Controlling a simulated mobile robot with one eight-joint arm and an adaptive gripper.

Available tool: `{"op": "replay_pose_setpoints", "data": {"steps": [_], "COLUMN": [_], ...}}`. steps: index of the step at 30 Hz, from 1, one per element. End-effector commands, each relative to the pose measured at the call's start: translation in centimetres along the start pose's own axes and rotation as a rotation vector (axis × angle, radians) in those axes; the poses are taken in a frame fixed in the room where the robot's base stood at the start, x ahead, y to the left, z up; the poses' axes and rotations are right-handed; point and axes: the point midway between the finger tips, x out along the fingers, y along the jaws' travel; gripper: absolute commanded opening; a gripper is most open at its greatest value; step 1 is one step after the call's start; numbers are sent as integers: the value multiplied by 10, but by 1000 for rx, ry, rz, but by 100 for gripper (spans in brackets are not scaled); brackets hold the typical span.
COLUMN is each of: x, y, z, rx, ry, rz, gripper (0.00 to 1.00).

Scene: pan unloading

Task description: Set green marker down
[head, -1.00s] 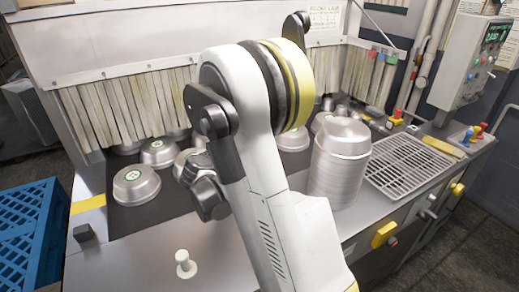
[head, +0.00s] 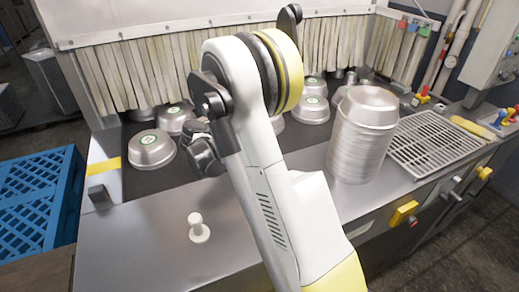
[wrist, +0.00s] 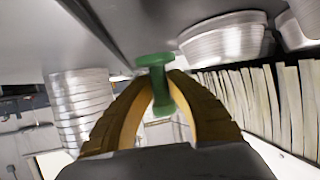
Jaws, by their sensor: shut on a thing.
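The green marker (wrist: 160,88), a spool shape with a disc at each end, is in the wrist view between the tan fingers of my gripper (wrist: 161,80). The fingers are shut on its stem. The surface in that view looks tilted, and I cannot tell how far the marker is from it. In the head view my arm hides the fingers, and the green marker does not show.
A white marker (head: 199,230) stands on the bare front metal counter. Several upside-down pans (head: 153,150) sit on the dark belt before a strip curtain (head: 150,75). A tall pan stack (head: 358,150) stands right, beside a metal grate (head: 440,145). A blue crate (head: 40,195) is left.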

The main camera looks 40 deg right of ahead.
Motion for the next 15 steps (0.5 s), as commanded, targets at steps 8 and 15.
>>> {"op": "replay_pose_setpoints", "data": {"steps": [8, 15], "x": [-4, 7], "y": [-2, -2], "z": [22, 50], "rx": [-1, -1], "ry": [1, 1], "rz": [1, 0], "gripper": [0, 0]}}
